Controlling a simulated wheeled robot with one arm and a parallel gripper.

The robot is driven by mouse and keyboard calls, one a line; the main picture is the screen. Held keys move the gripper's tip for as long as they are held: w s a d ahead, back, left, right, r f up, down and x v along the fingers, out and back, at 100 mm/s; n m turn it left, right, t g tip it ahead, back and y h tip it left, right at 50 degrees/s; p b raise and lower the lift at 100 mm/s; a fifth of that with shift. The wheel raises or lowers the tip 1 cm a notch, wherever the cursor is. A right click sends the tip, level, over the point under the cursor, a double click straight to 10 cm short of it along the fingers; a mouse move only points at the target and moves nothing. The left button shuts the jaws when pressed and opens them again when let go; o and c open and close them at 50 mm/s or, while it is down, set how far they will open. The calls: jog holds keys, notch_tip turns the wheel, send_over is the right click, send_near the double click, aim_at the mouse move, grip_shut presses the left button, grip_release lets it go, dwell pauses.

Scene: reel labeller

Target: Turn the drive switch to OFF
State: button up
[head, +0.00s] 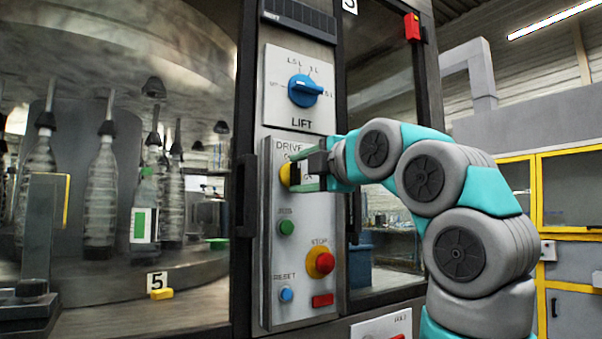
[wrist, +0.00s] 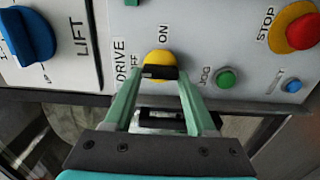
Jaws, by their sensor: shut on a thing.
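The drive switch is a round yellow knob with a black handle, under the DRIVE label on the grey panel. It shows in the head view (head: 284,174), partly covered by my gripper, and in the wrist view (wrist: 158,58). My gripper (head: 303,172) reaches it from the right in the head view. In the wrist view the green fingers of my gripper (wrist: 160,74) stand on either side of the black handle and are shut on it. The ON and OFF marks are beside the knob, OFF partly hidden by a finger. I cannot tell which mark the handle points at.
Above is the blue LIFT switch (head: 304,91). Below are the green JOG button (head: 286,228), the red STOP button (head: 325,262) on yellow and the blue RESET button (head: 286,295). A black door handle (head: 247,195) stands left of the panel.

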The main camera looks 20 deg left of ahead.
jog(key=shift+a+f, duration=0.1)
jog(key=shift+f, duration=0.05)
dwell(0.3)
jog(key=o, duration=1.4)
jog(key=shift+c, duration=0.2)
jog(key=b+v, duration=0.2)
jog(key=v, duration=0.6)
